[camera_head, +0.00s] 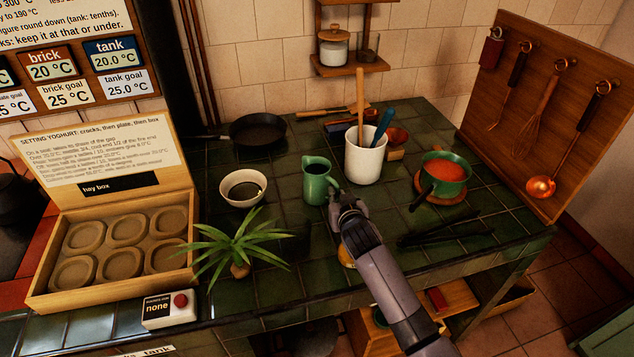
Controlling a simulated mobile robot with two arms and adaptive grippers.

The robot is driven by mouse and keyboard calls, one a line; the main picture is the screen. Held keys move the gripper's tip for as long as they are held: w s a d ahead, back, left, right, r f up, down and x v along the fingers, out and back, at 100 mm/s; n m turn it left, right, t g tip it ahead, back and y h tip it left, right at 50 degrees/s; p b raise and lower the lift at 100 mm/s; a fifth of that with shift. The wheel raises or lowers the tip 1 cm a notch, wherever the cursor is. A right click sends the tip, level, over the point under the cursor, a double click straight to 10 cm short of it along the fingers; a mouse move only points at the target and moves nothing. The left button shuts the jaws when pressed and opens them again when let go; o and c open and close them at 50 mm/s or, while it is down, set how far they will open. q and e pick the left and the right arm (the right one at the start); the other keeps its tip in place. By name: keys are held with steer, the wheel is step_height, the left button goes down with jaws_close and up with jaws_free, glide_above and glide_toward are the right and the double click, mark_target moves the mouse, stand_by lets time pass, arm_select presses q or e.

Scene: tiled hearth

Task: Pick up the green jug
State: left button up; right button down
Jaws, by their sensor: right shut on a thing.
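The green jug (316,182) stands upright on the dark green tiled counter (300,228), left of the white utensil crock. My right gripper (342,200) reaches in from the lower right and is shut on the jug's right side, where the handle appears to be. The gripper's fingers hide the handle. I cannot tell any gap between the jug's base and the tiles. My left gripper is not in view.
A white crock (365,163) of utensils stands close behind the jug. A bowl (243,188) and a spiky plant (237,245) are left of it. A green pot (445,174) of red sauce, black tongs (445,234) and a hay box (110,287) are around.

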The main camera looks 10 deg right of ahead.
stand_by(0.6)
steer(key=shift+w+r, duration=0.1)
steer(key=shift+r, duration=0.55)
step_height(320, 180, up, 19)
stand_by(1.3)
